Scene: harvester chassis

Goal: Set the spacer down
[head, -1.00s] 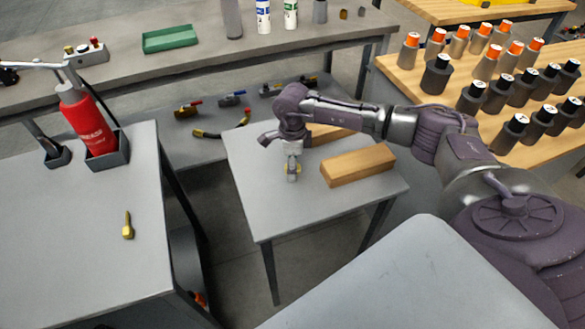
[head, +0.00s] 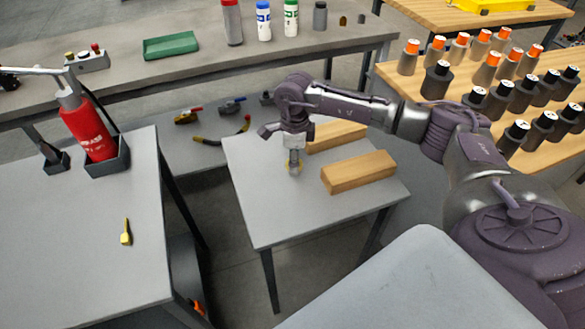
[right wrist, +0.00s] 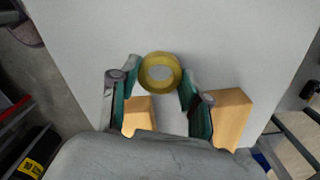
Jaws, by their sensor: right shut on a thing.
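The spacer is a yellow, brass-coloured ring (right wrist: 160,72), seen from above with its round hole showing. My right gripper (right wrist: 155,85) is shut on it, with the green-lined fingers on both sides of the ring. In the head view the right gripper (head: 294,168) points down over the grey small table (head: 275,215), left of the wooden blocks. The spacer is mostly hidden behind the fingers there. I cannot tell whether it touches the table top. My left gripper is not in view.
Two wooden blocks, a near one (head: 358,172) and a far one (head: 336,136), lie right of the gripper. The table's front and left parts are clear. A left bench (head: 70,260) holds a red grease bottle (head: 88,128) and a small brass fitting (head: 126,232).

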